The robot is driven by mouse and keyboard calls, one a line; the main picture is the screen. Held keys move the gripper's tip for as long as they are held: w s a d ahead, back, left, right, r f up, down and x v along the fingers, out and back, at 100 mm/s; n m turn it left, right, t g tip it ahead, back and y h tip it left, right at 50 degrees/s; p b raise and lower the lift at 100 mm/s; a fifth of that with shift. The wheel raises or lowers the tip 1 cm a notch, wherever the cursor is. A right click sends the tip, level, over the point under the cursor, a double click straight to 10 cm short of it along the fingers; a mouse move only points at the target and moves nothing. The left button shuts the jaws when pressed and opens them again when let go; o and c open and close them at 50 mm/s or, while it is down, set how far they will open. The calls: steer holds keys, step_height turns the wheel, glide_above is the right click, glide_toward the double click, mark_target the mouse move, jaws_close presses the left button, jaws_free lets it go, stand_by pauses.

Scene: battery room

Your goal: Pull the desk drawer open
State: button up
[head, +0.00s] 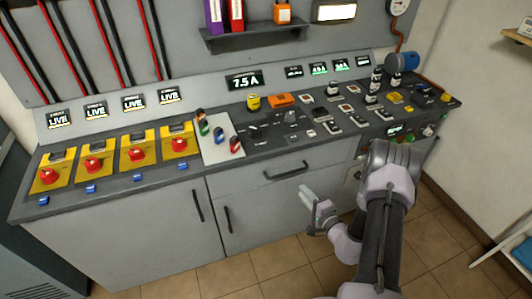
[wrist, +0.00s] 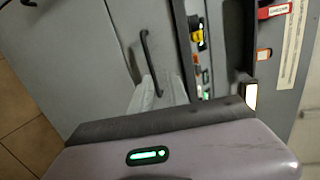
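The desk drawer (head: 250,192) is a grey front under the counter edge, and it looks flush with the desk. Its dark bar handle (head: 287,170) runs along the counter edge. My gripper (head: 306,191) is below and slightly right of the handle in the head view, with pale fingers pointing up toward the desk front. In the wrist view the handle (wrist: 147,50) stands upright in the picture, and its lower end shows between the two fingertips (wrist: 161,88). The fingers are apart with nothing held. Whether they touch the handle I cannot tell.
The grey countertop (head: 110,180) above carries yellow panels with red knobs (head: 93,165) and several small parts. Cupboard doors with upright handles (head: 198,205) are on the left. Tiled floor (head: 285,260) is free in front. A white wall (head: 480,130) stands at the right.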

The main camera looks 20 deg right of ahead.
mark_target(289, 172)
steer(key=shift+m+h, duration=0.3)
steer(key=shift+h, duration=0.4)
steer(key=w+f+b, duration=0.1)
steer(key=w+f, duration=0.1)
steer(key=w, duration=0.3)
steer(key=w+f+b, duration=0.2)
steer(key=w, duration=0.3)
steer(key=w+f+b, duration=0.1)
steer(key=w+b, duration=0.1)
steer(key=w, duration=0.3)
steer(key=shift+w+d+f, duration=0.4)
steer(key=shift+c, duration=0.4)
jaws_close()
